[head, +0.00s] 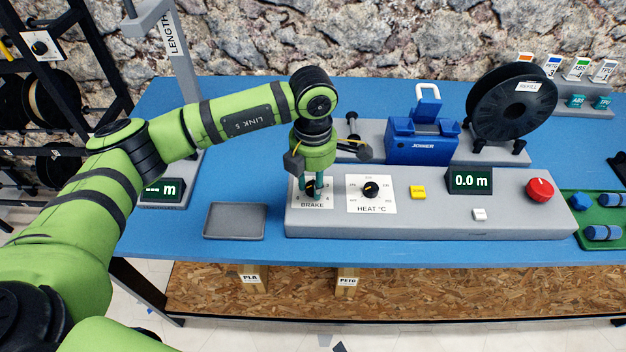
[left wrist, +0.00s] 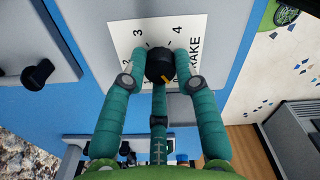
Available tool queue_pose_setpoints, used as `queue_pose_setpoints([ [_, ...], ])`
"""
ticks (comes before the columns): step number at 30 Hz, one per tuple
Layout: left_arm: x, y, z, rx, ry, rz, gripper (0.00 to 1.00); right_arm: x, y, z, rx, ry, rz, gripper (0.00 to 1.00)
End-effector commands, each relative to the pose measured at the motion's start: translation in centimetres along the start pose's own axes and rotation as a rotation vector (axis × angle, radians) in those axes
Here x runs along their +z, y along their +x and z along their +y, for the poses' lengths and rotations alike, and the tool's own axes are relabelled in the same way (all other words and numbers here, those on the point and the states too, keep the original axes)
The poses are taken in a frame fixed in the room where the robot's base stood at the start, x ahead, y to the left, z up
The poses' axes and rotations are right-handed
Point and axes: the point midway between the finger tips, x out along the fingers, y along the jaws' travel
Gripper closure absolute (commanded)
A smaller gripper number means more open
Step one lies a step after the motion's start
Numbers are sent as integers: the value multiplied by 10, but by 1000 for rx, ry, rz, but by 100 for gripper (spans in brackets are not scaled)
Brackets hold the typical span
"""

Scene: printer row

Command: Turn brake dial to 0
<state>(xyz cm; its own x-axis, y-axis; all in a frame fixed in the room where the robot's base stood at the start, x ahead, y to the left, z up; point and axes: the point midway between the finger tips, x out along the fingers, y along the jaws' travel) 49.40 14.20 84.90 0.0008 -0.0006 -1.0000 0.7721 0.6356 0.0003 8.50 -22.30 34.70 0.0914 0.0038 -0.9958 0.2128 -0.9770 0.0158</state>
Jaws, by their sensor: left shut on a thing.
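The black brake dial (head: 310,189) sits on a white plate marked BRAKE (head: 313,205) at the left end of the grey console. Which number the mark points at I cannot tell. My left gripper (head: 312,184) points down over the dial, with its teal fingers (left wrist: 160,72) closed around it. My right gripper is out of view.
The heat dial (head: 371,190) is just right of the brake plate. A yellow button (head: 418,192), a 0.0 m display (head: 470,180), a white button (head: 479,214) and a red knob (head: 540,189) follow. A blue joiner (head: 422,140) stands behind; an empty grey tray (head: 236,221) lies left.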

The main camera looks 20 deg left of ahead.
Motion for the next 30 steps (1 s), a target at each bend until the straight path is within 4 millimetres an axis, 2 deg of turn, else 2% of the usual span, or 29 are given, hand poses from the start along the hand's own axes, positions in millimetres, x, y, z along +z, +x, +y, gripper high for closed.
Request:
queue_pose_setpoints([
  [2, -1, 2, -1, -4, 0, 6, 100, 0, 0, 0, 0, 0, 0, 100],
  [3, -1, 2, -1, -4, 0, 6, 58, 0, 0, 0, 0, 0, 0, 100],
  [4, -1, 2, -1, -4, 1, 6, 46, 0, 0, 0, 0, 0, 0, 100],
  [14, 0, 0, 0, -1, 1, 2, 46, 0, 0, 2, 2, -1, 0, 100],
  [17, 0, -6, 0, 0, 1, 0, 46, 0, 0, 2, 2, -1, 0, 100],
  [20, 1, -20, 0, 1, 1, -1, 46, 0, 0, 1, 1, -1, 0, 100],
  [30, 0, -90, 0, 1, 1, 0, 46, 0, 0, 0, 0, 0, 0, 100],
])
